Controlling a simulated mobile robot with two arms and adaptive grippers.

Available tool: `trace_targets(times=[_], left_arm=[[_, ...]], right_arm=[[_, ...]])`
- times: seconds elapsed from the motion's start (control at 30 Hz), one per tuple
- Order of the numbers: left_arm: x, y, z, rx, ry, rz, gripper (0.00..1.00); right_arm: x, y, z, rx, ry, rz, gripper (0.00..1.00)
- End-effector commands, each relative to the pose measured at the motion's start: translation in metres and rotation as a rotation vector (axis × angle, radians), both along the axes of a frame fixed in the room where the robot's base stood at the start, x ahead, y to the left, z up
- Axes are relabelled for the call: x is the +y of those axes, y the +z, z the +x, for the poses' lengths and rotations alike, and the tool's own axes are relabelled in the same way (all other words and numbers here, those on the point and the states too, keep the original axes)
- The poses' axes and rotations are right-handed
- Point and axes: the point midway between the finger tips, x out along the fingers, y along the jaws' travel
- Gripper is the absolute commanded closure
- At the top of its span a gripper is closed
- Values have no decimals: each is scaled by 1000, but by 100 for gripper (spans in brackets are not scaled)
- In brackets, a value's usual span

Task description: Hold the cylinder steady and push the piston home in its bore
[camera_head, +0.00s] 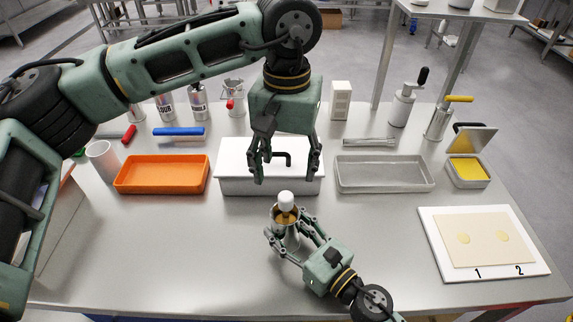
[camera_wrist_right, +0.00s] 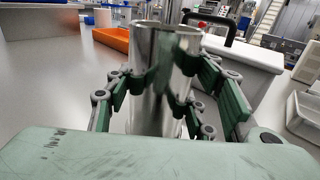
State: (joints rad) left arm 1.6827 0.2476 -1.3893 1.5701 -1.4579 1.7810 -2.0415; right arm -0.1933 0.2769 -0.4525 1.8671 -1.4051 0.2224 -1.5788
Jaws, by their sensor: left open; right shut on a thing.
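The metal cylinder (camera_head: 290,238) stands upright on the steel table in front of the white box. My right gripper (camera_head: 284,240) is shut on it from the front right; in the right wrist view the fingers wrap around the shiny cylinder (camera_wrist_right: 160,80). The piston (camera_head: 286,202), with a white rounded top, sticks up out of the cylinder's mouth, with a yellowish filling visible around it. The piston is not visible in the right wrist view. My left gripper (camera_head: 287,170) is open and empty, pointing down, above and behind the piston, apart from it in the picture.
A white lidded box (camera_head: 230,184) with a black handle is behind the cylinder. An orange tray (camera_head: 160,188) is left, a grey tray (camera_head: 385,188) right. A white board (camera_head: 455,275) with a dough sheet lies at the right. Table is clear left of the cylinder.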

Motion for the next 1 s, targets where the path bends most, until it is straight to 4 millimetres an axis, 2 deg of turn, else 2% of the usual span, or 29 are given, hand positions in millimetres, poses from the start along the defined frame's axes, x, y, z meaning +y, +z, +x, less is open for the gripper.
trace_targets(times=[0.03,0.07,0.27,0.67,0.77,1.0], left_arm=[[0,0,0,0,0,0,43],[0,0,0,0,0,0,43],[0,0,0,0,0,0,43],[0,-1,0,0,0,0,43],[0,-1,0,0,1,0,43],[0,0,0,0,0,0,43]], right_arm=[[0,0,0,1,0,0,89],[0,0,0,1,0,0,48],[0,0,0,1,0,0,30],[-2,0,-2,1,0,0,28],[-8,-1,-10,4,-1,0,28],[-38,-2,-44,6,-2,0,28]])
